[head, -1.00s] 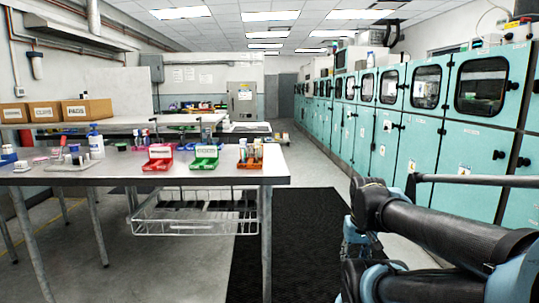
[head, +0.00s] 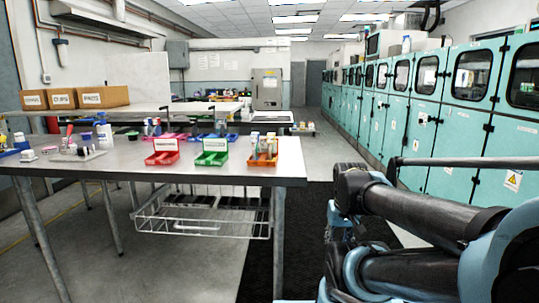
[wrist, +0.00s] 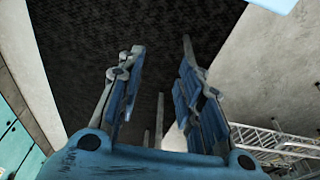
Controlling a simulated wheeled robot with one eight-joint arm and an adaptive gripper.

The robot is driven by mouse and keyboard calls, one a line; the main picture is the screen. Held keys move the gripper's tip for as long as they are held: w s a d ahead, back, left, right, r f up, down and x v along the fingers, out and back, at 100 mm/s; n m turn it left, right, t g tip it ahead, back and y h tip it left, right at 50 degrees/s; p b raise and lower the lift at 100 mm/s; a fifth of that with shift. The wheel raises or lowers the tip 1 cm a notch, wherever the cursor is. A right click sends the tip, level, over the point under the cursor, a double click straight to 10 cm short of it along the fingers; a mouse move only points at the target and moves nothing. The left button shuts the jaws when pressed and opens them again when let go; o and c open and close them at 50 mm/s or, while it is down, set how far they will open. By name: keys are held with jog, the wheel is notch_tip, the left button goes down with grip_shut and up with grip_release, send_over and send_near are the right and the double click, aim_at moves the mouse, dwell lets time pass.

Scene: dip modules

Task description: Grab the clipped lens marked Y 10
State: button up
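I cannot make out a clipped lens marked Y 10, and no label is readable at this size. Small items in the head view stand on the table (head: 120,165): a red bin (head: 162,158), a green bin (head: 210,158) and an orange rack (head: 263,160) holding several upright pieces, near its right end. My gripper shows in the wrist view (wrist: 158,85) with its two blue fingers spread apart and nothing between them. It hangs over the floor, right of the table, away from these items.
A wire basket (head: 200,222) hangs under the table. Cardboard boxes (head: 75,97) stand on a shelf at the left. Teal cabinets (head: 455,130) line the right side. A dark mat (head: 262,255) covers the floor beside the table.

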jog(key=shift+o, duration=1)
jog(key=shift+r, duration=0.1)
notch_tip(320, 180, up, 43)
jog(key=n+g, duration=0.2)
jog(key=n, duration=1.4)
send_over(271, 137)
jog(key=w, duration=0.2)
notch_tip(271, 137, down, 18)
jog(key=shift+r, duration=0.25)
jog(key=shift+s, duration=0.1)
grip_shut()
